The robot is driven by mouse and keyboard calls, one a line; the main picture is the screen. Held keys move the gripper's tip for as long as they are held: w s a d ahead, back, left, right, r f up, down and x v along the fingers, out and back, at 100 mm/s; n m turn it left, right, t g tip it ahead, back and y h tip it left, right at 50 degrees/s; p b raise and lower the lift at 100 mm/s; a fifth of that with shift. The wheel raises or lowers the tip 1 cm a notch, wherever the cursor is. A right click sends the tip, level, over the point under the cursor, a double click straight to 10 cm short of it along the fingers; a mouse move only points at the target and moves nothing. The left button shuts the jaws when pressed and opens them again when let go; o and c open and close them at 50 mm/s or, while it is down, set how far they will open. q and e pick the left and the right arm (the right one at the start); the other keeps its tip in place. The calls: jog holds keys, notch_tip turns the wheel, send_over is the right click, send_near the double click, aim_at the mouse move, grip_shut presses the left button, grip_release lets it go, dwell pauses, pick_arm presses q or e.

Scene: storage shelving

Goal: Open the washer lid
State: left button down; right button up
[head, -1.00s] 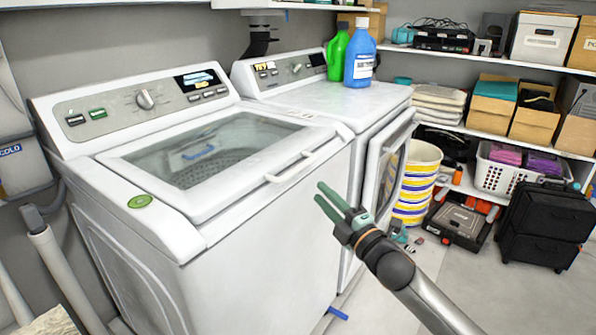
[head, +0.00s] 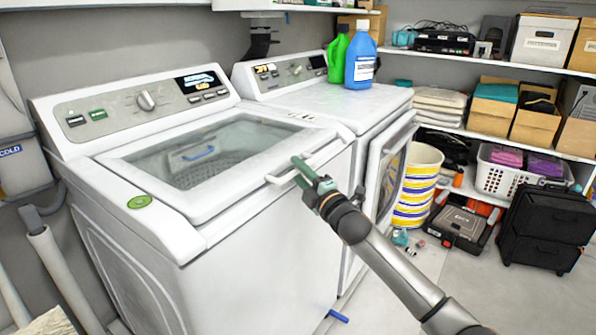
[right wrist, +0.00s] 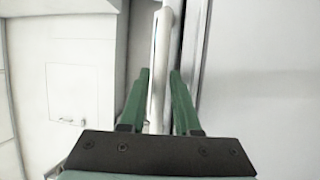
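The white washer (head: 235,255) stands at the left in the head view. Its lid (head: 150,178) is down, with a glass window (head: 215,150) and a white bar handle (head: 290,170) along the front edge. My right gripper (head: 300,168) is at the right part of this handle. In the right wrist view its two green fingers (right wrist: 158,90) stand apart, with the white handle bar (right wrist: 157,75) running between them. I see a gap to the right finger; whether the left finger touches the bar is hard to tell. My left gripper is not in view.
A dryer (head: 335,105) stands right of the washer, with a green bottle (head: 338,55) and a blue bottle (head: 360,58) on top. A striped bin (head: 418,190) and shelves with boxes (head: 495,108) are at the right. Floor (head: 390,290) in front is mostly clear.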

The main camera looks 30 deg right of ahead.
grip_shut()
dwell(1.5)
